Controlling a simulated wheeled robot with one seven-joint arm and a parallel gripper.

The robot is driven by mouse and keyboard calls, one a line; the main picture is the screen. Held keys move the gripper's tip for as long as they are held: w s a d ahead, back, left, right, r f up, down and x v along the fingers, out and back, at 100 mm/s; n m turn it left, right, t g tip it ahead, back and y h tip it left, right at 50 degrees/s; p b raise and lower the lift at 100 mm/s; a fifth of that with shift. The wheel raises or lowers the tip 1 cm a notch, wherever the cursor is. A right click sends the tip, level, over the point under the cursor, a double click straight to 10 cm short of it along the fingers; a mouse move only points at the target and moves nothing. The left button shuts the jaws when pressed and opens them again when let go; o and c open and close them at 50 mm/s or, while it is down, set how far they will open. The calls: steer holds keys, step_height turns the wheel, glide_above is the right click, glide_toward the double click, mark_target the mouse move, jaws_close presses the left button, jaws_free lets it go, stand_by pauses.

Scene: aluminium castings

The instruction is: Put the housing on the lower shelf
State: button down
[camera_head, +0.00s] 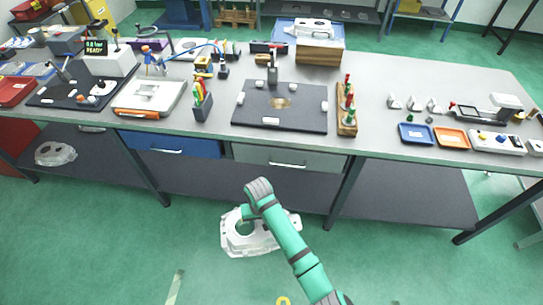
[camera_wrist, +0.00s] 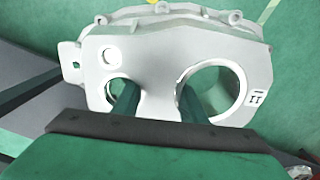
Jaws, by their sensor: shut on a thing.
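The housing (camera_head: 262,241) is a pale grey aluminium casting with round openings. In the head view it hangs under the end of my arm, in front of the bench and over the green floor. In the wrist view the housing (camera_wrist: 150,60) fills the upper middle. My gripper (camera_wrist: 157,100) is shut on it, one finger in the smaller opening and one in the large round one, with the web between them. In the head view my wrist hides part of the grip. The lower shelf (camera_head: 415,195) is a dark board under the bench, behind the housing.
Another pale casting (camera_head: 55,153) lies on the lower shelf at the far left. Bench legs (camera_head: 345,190) divide the shelf front. A blue drawer (camera_head: 170,144) and a grey drawer (camera_head: 288,160) hang above it. The middle and right shelf stretches look bare. The benchtop (camera_head: 370,75) is crowded.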

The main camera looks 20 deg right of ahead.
steer(key=s+a+f+n, duration=0.1)
steer(key=s+a+f, duration=0.1)
steer(key=a+f, duration=0.8)
step_height(320, 180, down, 4)
steer(key=shift+s+a+r+n, duration=0.15)
steer(key=shift+a+r+n, duration=0.05)
steer(key=shift+a+n, duration=0.2)
steer(key=shift+d, duration=0.15)
